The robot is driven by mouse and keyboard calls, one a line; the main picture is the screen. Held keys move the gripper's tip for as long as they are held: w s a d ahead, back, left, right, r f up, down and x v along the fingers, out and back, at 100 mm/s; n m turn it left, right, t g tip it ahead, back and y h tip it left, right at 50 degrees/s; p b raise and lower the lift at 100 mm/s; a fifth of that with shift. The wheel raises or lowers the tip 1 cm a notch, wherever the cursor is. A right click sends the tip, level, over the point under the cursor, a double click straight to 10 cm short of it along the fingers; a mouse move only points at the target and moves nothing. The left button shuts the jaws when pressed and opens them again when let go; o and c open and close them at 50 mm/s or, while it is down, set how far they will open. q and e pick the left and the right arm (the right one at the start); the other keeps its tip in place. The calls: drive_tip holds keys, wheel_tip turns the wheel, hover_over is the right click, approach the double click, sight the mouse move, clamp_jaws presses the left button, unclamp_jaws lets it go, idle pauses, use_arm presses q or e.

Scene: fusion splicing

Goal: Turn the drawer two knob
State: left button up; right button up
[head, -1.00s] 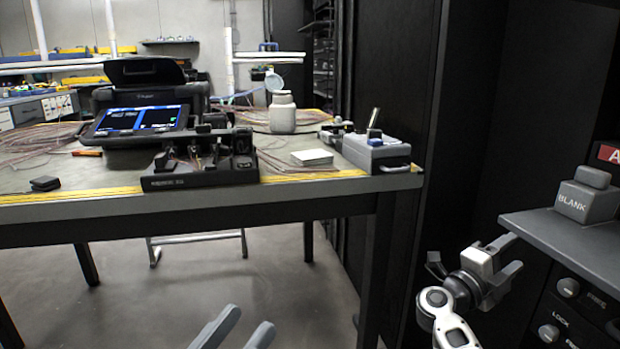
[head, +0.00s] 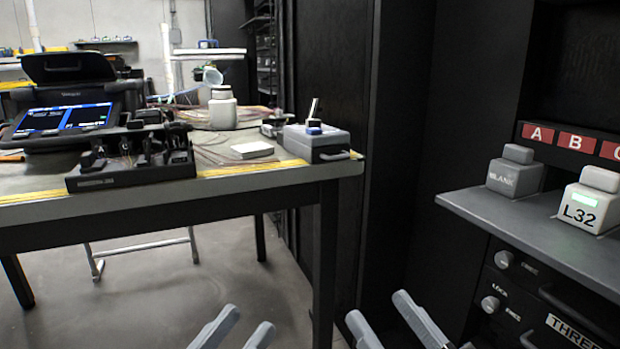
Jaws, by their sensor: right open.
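A dark drawer cabinet at the right edge has two round grey knobs on its front, an upper knob (head: 503,259) and a lower knob (head: 490,304). A label reading "THREE" (head: 572,332) is partly cut off below. No label for drawer two is readable, so I cannot tell which knob is its own. My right gripper (head: 385,318) is open and empty at the bottom centre, left of the cabinet and apart from the knobs. My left gripper (head: 243,325) is open and empty at the bottom, further left. Both are cut off by the frame's lower edge.
A grey shelf (head: 465,206) juts out above the drawers. It bears a "BLANK" block (head: 513,178) and an "L32" block (head: 582,213), below red A, B, C labels. The workbench (head: 250,190) with splicing equipment stands left. Floor shows between bench and cabinet.

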use_arm(q)
drive_tip(key=s+a+r+n+g+y+p, duration=0.2)
drive_tip(key=a+g+y+p, duration=0.4)
drive_tip(key=p, duration=2.8)
drive_tip(key=s+n+g+y, duration=0.1)
drive_tip(key=s+y, duration=0.1)
drive_tip(key=shift+s+r+g, duration=0.25)
drive_tip(key=shift+s+g, duration=0.1)
drive_tip(key=shift+g, duration=0.05)
use_arm(e)
drive_tip(key=s+d+r+m+g+h, duration=0.2)
drive_tip(key=s+d+g+h, duration=0.3)
drive_tip(key=s+g+h, duration=0.1)
drive_tip(key=g+h, duration=0.1)
drive_tip(key=g, duration=0.1)
drive_tip(key=shift+s+d+r+m+g+h, duration=0.25)
drive_tip(key=shift+s+r+m+g+h, duration=0.05)
drive_tip(key=shift+s+m, duration=0.1)
